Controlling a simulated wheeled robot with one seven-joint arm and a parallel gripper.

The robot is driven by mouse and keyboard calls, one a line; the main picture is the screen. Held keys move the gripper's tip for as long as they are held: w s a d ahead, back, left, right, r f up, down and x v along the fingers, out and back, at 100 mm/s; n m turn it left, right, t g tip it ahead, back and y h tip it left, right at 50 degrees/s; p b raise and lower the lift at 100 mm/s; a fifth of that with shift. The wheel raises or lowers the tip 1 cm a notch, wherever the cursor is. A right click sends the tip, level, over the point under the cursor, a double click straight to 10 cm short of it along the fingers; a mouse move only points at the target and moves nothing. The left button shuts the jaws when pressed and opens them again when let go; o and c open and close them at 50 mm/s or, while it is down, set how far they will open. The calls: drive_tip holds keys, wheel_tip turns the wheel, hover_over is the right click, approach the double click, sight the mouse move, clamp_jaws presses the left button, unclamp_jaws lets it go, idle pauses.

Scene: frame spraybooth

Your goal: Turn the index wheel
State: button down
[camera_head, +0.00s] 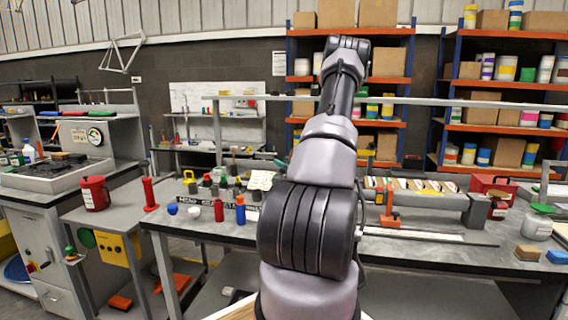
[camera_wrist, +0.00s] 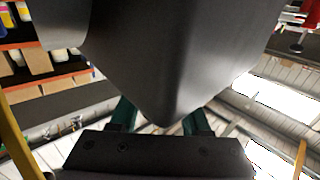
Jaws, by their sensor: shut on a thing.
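I cannot surely pick out the index wheel in either view. A small round dial (camera_head: 95,136) with coloured marks stands on the left bench, and a green disc (camera_head: 87,238) is on that bench's front. In the wrist view, the teal fingers of my gripper (camera_wrist: 160,122) stand apart and run up behind a large dark grey block (camera_wrist: 165,55), which fills the upper middle. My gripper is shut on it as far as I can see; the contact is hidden. In the head view my arm reaches up and away, and its gripper is not visible.
The middle workbench (camera_head: 440,255) holds bottles, an orange clamp (camera_head: 389,212) and a long fixture (camera_head: 425,192). A red canister (camera_head: 94,193) stands at left. Orange shelves (camera_head: 350,82) with boxes and tins stand behind. Yellow bars (camera_wrist: 20,145) flank the wrist view.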

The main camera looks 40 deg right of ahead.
drive_tip(key=shift+a+n+y, duration=0.1)
drive_tip(key=shift+n+y, duration=0.2)
drive_tip(key=shift+y, duration=0.2)
drive_tip(key=shift+c, duration=1.8)
unclamp_jaws()
drive_tip(key=s, duration=1)
drive_tip(key=shift+s+a, duration=0.35)
drive_tip(key=shift+a, duration=0.05)
